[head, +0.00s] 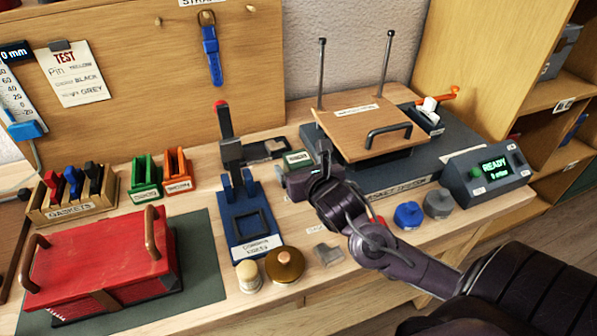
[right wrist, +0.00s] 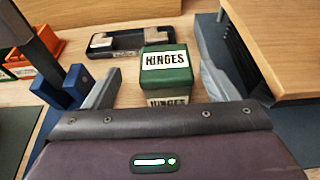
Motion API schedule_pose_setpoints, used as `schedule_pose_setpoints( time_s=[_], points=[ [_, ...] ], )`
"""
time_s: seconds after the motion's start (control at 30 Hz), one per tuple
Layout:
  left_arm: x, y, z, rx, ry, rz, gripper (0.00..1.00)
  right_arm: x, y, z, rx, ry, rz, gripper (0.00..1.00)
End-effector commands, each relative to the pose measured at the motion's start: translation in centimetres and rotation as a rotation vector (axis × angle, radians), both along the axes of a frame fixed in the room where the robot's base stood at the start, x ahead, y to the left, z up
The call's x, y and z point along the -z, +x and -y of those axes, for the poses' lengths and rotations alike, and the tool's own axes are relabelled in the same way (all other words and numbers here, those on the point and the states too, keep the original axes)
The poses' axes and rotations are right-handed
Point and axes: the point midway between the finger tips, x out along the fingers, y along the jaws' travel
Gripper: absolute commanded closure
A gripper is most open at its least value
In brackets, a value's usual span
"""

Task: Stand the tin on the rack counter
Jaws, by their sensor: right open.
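The tin is a small green box with a white label reading HINGES (right wrist: 166,66). In the head view the tin (head: 298,157) stands on the wooden bench, left of the hinged-lid fixture. My right gripper (head: 301,168) is at the tin, partly hiding its near side. In the right wrist view the right gripper (right wrist: 161,76) is open, one finger left of the tin and one right, with gaps showing. My left gripper is not in view. No rack counter is clearly identifiable; a wooden shelf unit (head: 567,95) stands at the right.
A blue clamp stand (head: 249,217) is left of my right arm. The fixture with the wooden lid (head: 366,127) is close on the right. A dark tray (right wrist: 128,42) lies behind the tin. A red lidded box (head: 95,262) and a READY console (head: 487,172) stand farther off.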

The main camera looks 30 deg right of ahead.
Motion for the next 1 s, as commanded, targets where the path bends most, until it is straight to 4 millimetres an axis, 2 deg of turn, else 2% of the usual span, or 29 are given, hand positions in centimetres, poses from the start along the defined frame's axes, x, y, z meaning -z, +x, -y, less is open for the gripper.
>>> schedule_pose_setpoints(
  time_s=[0.4,0.7,1.0],
  points=[
    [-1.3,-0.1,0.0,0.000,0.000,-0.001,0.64,2.0,4.7,1.9,0.002,0.005,0.001,0.20],
    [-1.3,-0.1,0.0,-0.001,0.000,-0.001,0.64,2.3,5.1,1.9,0.000,0.004,-0.001,0.20],
    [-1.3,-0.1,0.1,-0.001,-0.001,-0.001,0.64,2.3,5.1,1.9,0.000,0.003,0.000,0.59]
  ],
)
